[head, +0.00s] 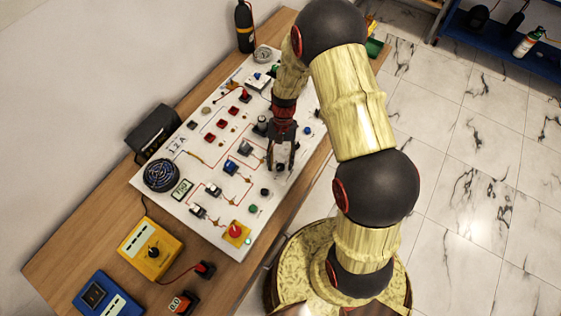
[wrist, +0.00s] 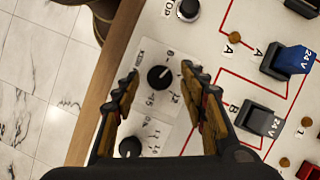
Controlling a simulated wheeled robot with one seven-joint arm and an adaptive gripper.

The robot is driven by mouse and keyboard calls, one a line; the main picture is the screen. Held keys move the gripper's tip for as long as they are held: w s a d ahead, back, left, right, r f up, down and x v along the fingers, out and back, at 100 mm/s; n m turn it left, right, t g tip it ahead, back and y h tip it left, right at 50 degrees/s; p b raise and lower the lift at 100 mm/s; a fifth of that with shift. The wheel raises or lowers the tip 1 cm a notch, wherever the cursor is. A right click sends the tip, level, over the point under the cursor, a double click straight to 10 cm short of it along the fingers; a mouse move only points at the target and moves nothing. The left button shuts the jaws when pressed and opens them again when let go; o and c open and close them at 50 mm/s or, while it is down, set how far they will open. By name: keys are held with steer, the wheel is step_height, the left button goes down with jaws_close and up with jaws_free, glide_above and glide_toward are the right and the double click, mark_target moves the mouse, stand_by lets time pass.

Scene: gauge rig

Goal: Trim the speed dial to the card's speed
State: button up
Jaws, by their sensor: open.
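A black knob with a white pointer line (wrist: 160,78), on a pale plate with a printed number scale, lies between my fingertips in the wrist view; its label is too small to read surely. A second black dial (wrist: 130,147) with its own scale is below it. My gripper (wrist: 161,76) is open, one finger on each side of the upper knob, with no clear contact. In the head view my gripper (head: 280,168) reaches down over the white panel's right part.
The white panel (head: 150,190) carries several switches and buttons close by. A yellow box (head: 150,247) stands on the bench.

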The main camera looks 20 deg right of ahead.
steer(key=v, duration=1.2)
steer(key=shift+w, duration=0.1)
stand_by(0.4)
steer(key=s+a+r+n+t+h+b, duration=0.2)
steer(key=s+r+n+t+b, duration=0.3)
steer(key=s+r+t+b, duration=0.4)
steer(key=shift+s+a+r+n+b, duration=0.35)
steer(key=shift+s+r+b, duration=1.2)
steer(key=shift+s+r, duration=2.9)
steer(key=shift+s+f, duration=0.65)
steer(key=shift+s, duration=0.05)
